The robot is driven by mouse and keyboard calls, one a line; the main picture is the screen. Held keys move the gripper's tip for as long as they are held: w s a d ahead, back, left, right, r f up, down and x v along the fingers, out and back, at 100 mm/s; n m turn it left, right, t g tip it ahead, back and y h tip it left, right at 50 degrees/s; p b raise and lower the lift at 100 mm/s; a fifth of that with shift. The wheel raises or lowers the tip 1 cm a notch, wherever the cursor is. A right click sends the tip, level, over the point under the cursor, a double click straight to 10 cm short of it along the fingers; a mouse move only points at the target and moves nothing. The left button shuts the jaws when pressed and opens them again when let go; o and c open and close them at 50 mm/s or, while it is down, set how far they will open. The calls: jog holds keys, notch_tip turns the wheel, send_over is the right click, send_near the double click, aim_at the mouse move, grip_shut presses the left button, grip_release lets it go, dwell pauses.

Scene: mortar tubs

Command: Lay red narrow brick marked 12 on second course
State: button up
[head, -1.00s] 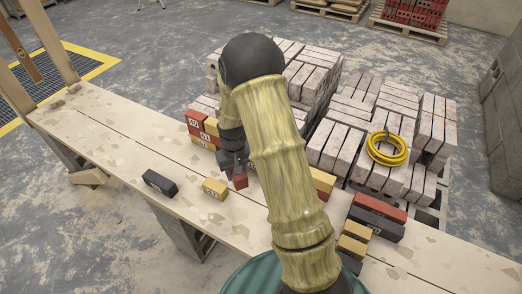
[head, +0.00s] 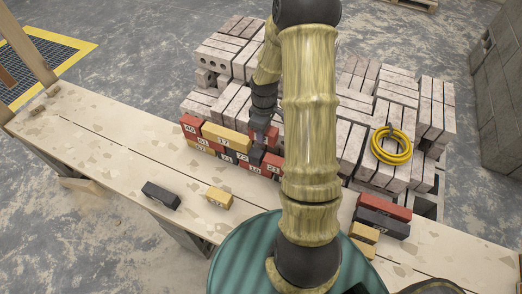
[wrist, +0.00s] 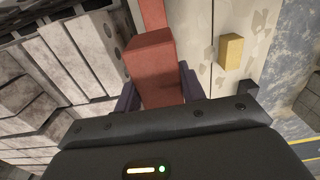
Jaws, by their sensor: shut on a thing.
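My gripper (head: 263,128) is over the right part of the low brick wall on the bench. In the wrist view its fingers (wrist: 158,88) are shut on a red narrow brick (wrist: 155,72). In the head view the held brick (head: 271,137) is mostly hidden by my gripper and arm, and its mark cannot be read in full. The wall's upper course shows a red brick (head: 190,125) at the left end and a yellow brick marked 17 (head: 226,137). The lower course has yellow, red and dark bricks, among them a red one marked 21 (head: 272,168). I cannot tell whether the held brick touches the course below.
A dark brick (head: 161,195) and a small yellow brick (head: 219,198) lie loose on the bench (head: 100,150). Red, dark and yellow bricks (head: 383,213) lie at the right. Grey block stacks with a yellow hose (head: 391,146) stand behind the bench.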

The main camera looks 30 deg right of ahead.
notch_tip(320, 180, down, 6)
dwell(0.5)
jog(key=shift+f, duration=0.1)
jog(key=shift+f+p, duration=0.35)
jog(key=shift+f, duration=1.55)
jog(key=shift+f, duration=0.15)
jog(key=o, duration=1.3)
jog(key=shift+d, duration=0.1)
jog(key=shift+s, duration=0.1)
